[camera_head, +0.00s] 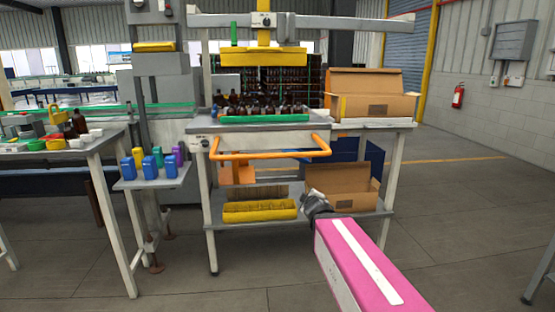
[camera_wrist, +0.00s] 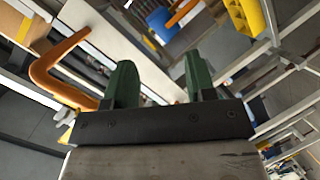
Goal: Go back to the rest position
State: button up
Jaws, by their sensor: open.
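My gripper (camera_wrist: 161,78) shows in the wrist view with its two green fingers apart and nothing between them. In the head view its dark end (camera_head: 315,205) is at the far end of my pink arm, in front of the workbench's right side. It overlaps the lower cardboard box in the picture; I cannot tell the gap. Amber bottles (camera_head: 268,108) stand in a green-edged tray (camera_head: 265,119) on the workbench top. In the wrist view the orange rail (camera_wrist: 60,62) is at the left, apart from the fingers.
The workbench (camera_head: 225,129) has an orange rail (camera_head: 270,155) along its front. Open cardboard boxes stand on its top (camera_head: 375,105) and lower shelf (camera_head: 340,190). A yellow bin (camera_head: 260,211) is on the shelf. A small side table (camera_head: 150,182) holds coloured containers. Front floor is clear.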

jog(key=s+d+f+m+g+h, duration=0.1)
jog(key=s+d+f+m+g, duration=0.2)
jog(key=f, duration=0.3)
jog(key=s+d+f+m+g+h, duration=0.1)
jog(key=s+d+f+m+g, duration=0.25)
jog(key=f, duration=0.25)
jog(key=s+f+m+g+y, duration=0.2)
jog(key=s+f+m+g, duration=0.3)
jog(key=s+f+g, duration=0.3)
jog(key=s+f, duration=0.1)
jog(key=s, duration=0.1)
jog(key=shift+s+a+m, duration=0.25)
jog(key=shift+s+m, duration=0.1)
jog(key=shift+s, duration=0.05)
